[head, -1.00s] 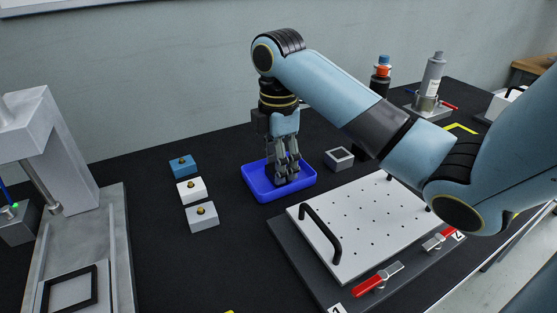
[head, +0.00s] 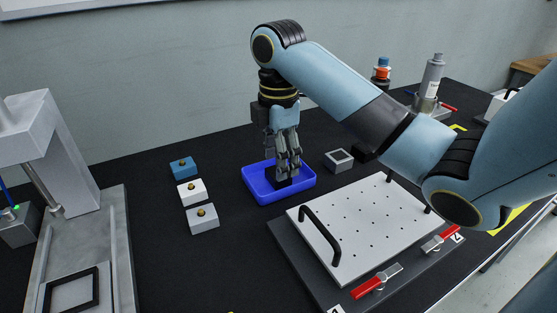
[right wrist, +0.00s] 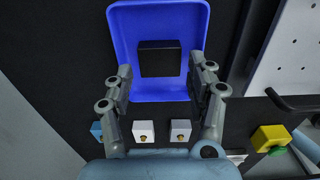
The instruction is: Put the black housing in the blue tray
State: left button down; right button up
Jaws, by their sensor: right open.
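The black housing (head: 284,183) sits inside the blue tray (head: 256,192), below my right gripper (head: 289,168) in the head view. In the right wrist view the black housing (right wrist: 159,60) lies flat within the walls of the blue tray (right wrist: 120,45). My right gripper (right wrist: 166,84) is open, with its fingers spread on either side of the housing and clear of it. The fingers partly hide the housing in the head view. My left gripper is not in view.
A white perforated plate (head: 370,225) with a black handle is to the right. A grey press (head: 60,150) stands far left.

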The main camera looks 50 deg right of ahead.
notch_tip(320, 180, up, 10)
jog(key=p, duration=0.8)
